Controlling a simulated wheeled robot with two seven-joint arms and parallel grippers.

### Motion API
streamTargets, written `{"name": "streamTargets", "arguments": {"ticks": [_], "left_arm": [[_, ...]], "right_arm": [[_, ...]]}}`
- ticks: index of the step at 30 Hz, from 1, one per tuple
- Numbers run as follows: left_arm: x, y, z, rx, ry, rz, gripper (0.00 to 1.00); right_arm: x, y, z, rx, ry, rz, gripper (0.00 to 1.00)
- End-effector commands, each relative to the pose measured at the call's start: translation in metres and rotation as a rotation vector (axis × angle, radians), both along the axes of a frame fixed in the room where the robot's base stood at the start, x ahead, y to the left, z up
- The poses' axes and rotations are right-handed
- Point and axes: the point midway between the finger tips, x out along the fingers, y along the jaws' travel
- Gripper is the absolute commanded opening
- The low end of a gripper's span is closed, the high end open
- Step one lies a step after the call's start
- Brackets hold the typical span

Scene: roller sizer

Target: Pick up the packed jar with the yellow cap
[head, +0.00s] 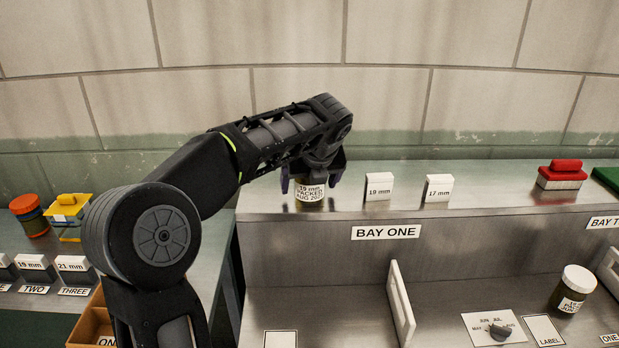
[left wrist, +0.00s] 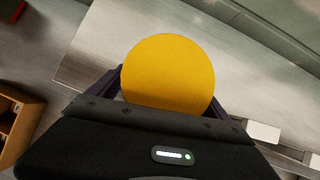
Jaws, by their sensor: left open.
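The packed jar (head: 309,194) stands upright on the steel shelf above the BAY ONE sign. Its label reads 19 mm, packed, Aug. In the left wrist view its round yellow cap (left wrist: 168,75) fills the middle, seen from above. My left gripper (head: 311,181) points down over the jar, open, with one finger on each side of it. The gripper hides the cap in the head view. The fingers show partly beside the cap in the left wrist view; I cannot tell if they touch the jar. My right gripper is not in view.
White blocks marked 19 mm (head: 379,187) and 17 mm (head: 438,188) stand right of the jar. A red-handled block (head: 562,175) is farther right. A white-capped jar (head: 573,289) stands on the lower counter near an upright white panel (head: 400,305). The wall is close behind the shelf.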

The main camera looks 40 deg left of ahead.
Motion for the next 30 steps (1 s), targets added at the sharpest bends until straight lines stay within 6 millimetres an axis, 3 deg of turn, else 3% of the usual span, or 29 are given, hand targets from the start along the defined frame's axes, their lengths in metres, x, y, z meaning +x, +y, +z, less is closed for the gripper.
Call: {"name": "streamTargets", "arguments": {"ticks": [14, 30], "left_arm": [[-0.0002, -0.0003, 0.0004, 0.0, 0.0, 0.0, 0.89], [-0.0002, -0.0003, 0.0004, 0.0, 0.0, 0.0, 0.45]], "right_arm": [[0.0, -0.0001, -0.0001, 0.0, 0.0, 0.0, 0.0], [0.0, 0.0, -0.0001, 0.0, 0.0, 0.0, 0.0]]}}
